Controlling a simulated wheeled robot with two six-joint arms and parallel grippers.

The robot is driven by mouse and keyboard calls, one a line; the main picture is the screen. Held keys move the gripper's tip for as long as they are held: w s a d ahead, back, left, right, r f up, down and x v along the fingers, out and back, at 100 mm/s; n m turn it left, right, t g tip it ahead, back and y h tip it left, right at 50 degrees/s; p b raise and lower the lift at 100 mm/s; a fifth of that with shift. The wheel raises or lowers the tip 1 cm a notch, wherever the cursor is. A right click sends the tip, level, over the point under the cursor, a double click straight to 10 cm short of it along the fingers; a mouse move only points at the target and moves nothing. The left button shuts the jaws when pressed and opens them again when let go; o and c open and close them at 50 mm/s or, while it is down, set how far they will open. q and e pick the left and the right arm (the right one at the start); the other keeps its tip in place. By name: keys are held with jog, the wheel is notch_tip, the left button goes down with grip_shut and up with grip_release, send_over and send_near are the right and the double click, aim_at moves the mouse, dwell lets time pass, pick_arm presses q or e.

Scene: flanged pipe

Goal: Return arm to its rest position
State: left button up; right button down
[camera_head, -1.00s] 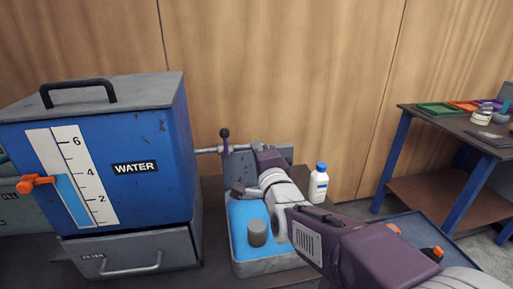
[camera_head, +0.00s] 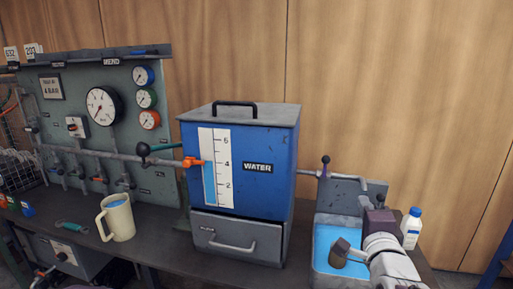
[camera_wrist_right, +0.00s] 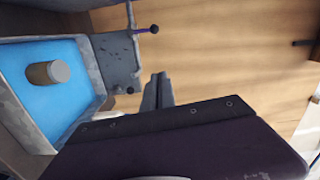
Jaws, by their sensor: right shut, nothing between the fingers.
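My right arm comes in at the lower right of the head view. Its gripper (camera_head: 347,246) points left over the blue-floored basin (camera_head: 318,250) and is shut and empty. In the right wrist view its fingers (camera_wrist_right: 157,92) lie together. The cylinder shows clearly in the wrist view (camera_wrist_right: 47,73), apart from the fingers.
A blue WATER tank (camera_head: 262,190) stands left of the basin, with an orange pointer at its scale. A white bottle (camera_head: 411,228) stands close to my right arm. A beige mug (camera_head: 118,218) and a gauge panel (camera_head: 65,95) are at the left.

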jog(key=s+a+f+n+g+y, duration=0.1)
jog(key=a+f+n+g+y, duration=0.2)
jog(key=f, duration=0.7)
jog(key=s+a+f+n+g, duration=0.1)
jog(key=a+f+n+g, duration=0.25)
jog(key=f, duration=0.65)
jog(key=s+a+f+n+g, duration=0.1)
jog(key=s+f+n+g, duration=1)
jog(key=s, duration=0.5)
pick_arm(q)
notch_tip(320, 180, up, 29)
jog(key=p, duration=2.8)
jog(key=shift+f, duration=0.2)
pick_arm(e)
notch_tip(320, 180, up, 27)
jog(key=n+t, duration=0.1)
jog(key=shift+s+a+r+y, duration=0.2)
jog(key=shift+y, duration=0.1)
